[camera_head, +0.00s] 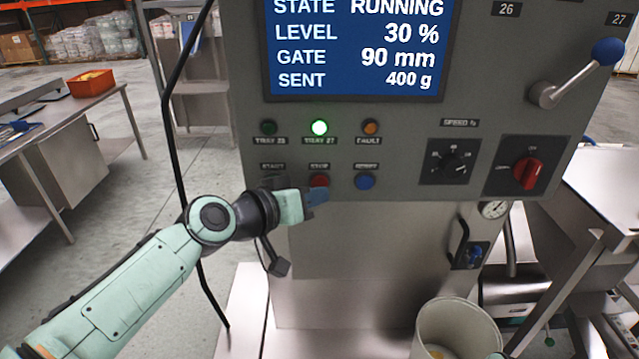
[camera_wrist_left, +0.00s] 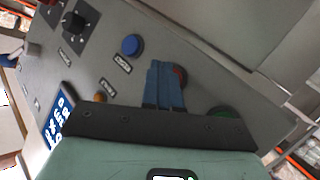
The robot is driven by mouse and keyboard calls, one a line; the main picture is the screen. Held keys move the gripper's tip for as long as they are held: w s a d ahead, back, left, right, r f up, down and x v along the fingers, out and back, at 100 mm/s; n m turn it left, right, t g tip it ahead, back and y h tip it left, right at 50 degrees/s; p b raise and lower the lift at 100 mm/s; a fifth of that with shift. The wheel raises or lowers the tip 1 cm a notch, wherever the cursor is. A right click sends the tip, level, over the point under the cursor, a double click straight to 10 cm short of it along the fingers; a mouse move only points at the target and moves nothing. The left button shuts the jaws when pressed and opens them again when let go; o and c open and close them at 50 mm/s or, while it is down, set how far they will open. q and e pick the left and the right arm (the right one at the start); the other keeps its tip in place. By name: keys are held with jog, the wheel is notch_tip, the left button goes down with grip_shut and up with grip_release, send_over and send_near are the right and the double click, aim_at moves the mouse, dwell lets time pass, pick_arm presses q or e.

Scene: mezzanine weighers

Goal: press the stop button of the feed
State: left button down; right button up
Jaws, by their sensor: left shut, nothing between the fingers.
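The red stop button (camera_head: 319,181) sits in the lower button row of the grey control panel (camera_head: 215,100), under a STOP label. My left gripper (camera_head: 317,197) is shut and empty, with its blue fingertips just below and in front of this button. In the left wrist view, the red button (camera_wrist_left: 181,74) shows partly behind the closed fingers (camera_wrist_left: 163,84). I cannot tell whether the tips touch it. The screen (camera_head: 350,50) reads STATE RUNNING, LEVEL 30 %, GATE 90 mm, SENT 400 g. The TRAY 27 lamp (camera_head: 319,127) glows green.
A blue button (camera_head: 365,182) is right of the stop button. A green button (camera_wrist_left: 222,111) is on its other side, hidden by my gripper in the head view. A dial (camera_head: 450,161), a red rotary switch (camera_head: 527,172) and a blue-knobbed lever (camera_head: 607,51) are farther right. A bucket (camera_head: 455,318) stands below.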

pick_arm(q)
jog(key=shift+w, duration=0.3)
jog(key=shift+w, duration=0.4)
dwell(0.6)
jog(key=shift+s, duration=0.9)
jog(key=shift+s+b, duration=0.55)
jog(key=shift+s, duration=1.9)
jog(key=shift+f, duration=0.15)
